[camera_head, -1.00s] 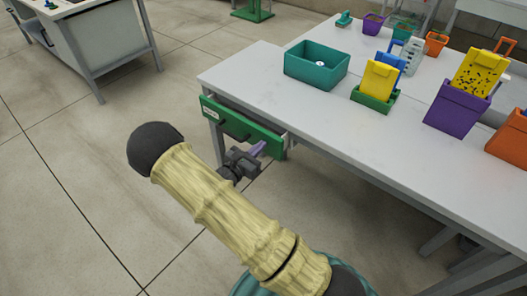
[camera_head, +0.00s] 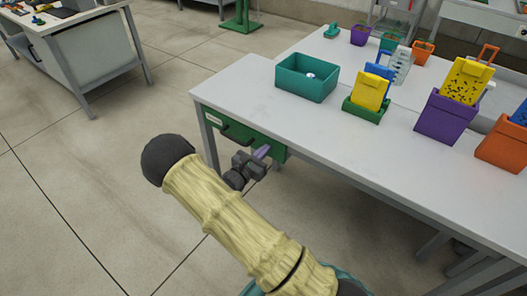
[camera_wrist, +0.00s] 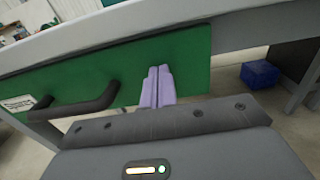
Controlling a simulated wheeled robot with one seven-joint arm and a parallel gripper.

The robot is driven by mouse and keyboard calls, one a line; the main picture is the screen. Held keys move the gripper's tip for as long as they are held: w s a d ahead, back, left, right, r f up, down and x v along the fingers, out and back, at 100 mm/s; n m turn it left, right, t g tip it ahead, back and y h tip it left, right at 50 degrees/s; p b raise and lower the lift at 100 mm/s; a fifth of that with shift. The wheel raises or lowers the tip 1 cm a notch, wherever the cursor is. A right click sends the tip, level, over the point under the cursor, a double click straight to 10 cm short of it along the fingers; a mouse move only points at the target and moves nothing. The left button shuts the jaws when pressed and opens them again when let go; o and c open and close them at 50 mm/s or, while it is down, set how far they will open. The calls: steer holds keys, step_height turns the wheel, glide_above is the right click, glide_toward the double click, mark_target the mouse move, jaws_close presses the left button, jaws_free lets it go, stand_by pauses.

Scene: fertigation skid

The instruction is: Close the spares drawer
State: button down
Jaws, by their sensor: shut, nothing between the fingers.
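The spares drawer has a green front (camera_head: 278,152) under the near left edge of the grey table. Its front looks about flush with the table edge, with no open interior showing.
A teal bin (camera_head: 306,78) stands on the table (camera_head: 330,130) above the drawer. Yellow, purple and orange containers stand further right. A blue box (camera_wrist: 260,74) is beyond the drawer at right. The floor to the left is open.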

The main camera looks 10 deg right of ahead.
steer(key=shift+w+d+r, duration=0.2)
steer(key=shift+w+r, duration=0.05)
steer(key=p+v, duration=0.2)
steer(key=v, duration=1.2)
steer(key=shift+s+a+f, duration=0.2)
steer(key=shift+s+f, duration=0.05)
